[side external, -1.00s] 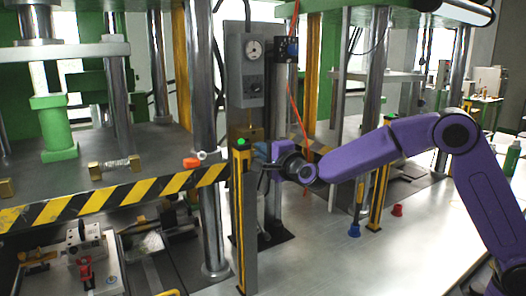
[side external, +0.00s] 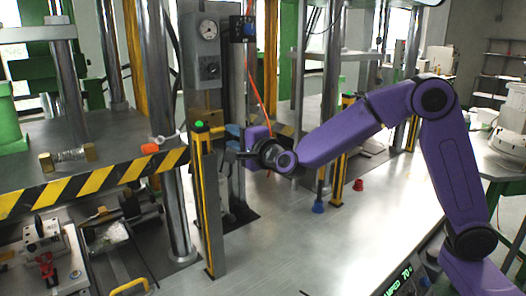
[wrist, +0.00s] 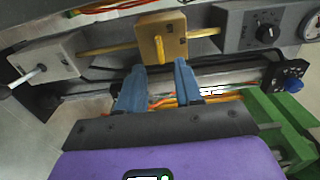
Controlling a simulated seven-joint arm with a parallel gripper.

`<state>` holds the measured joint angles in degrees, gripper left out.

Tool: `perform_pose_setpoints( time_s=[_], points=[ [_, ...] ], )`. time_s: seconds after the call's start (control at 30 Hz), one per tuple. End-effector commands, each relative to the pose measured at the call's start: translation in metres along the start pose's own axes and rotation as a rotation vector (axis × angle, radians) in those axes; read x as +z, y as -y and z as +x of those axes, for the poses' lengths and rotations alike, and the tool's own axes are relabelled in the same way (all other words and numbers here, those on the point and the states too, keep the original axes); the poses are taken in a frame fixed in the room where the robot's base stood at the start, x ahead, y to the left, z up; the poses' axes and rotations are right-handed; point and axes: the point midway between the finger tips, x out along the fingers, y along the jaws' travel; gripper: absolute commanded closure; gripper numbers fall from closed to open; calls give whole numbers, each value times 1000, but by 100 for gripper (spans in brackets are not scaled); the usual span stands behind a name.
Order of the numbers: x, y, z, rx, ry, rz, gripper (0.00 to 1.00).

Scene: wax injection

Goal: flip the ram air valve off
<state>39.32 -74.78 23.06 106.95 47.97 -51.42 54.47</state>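No readable label marks the ram air valve. In the wrist view a tan block (wrist: 163,38) with a short yellow lever (wrist: 158,50) sits on a yellow pipe, just beyond my fingertips. The block also shows in the side view (side external: 206,99), below the grey gauge box. My gripper (wrist: 160,68) has its two blue fingers apart, with a gap and nothing held between them. The lever lies in line with this gap, and I cannot tell whether a finger touches it. In the side view my gripper (side external: 233,131) is partly hidden near the yellow-black post.
A grey block (wrist: 45,58) with a white lever is at the wrist view's left. The grey control box (wrist: 262,28) is at its right, with a blue knob (wrist: 294,85) below it. The yellow-black post (side external: 207,200) with a green button stands close to my gripper.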

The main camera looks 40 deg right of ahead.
Motion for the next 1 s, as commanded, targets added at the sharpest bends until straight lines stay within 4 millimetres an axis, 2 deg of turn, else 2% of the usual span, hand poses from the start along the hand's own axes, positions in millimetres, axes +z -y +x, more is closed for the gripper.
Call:
perform_pose_setpoints(
  time_s=[0.4, 0.6, 0.8, 1.0],
  points=[
    [1, 1, -77, -1, 4, 0, 65],
    [1, 0, -105, -1, 4, 0, 65],
    [0, 0, -118, 0, 2, -2, 65],
    [0, 0, -119, 0, 0, -1, 65]
  ],
)
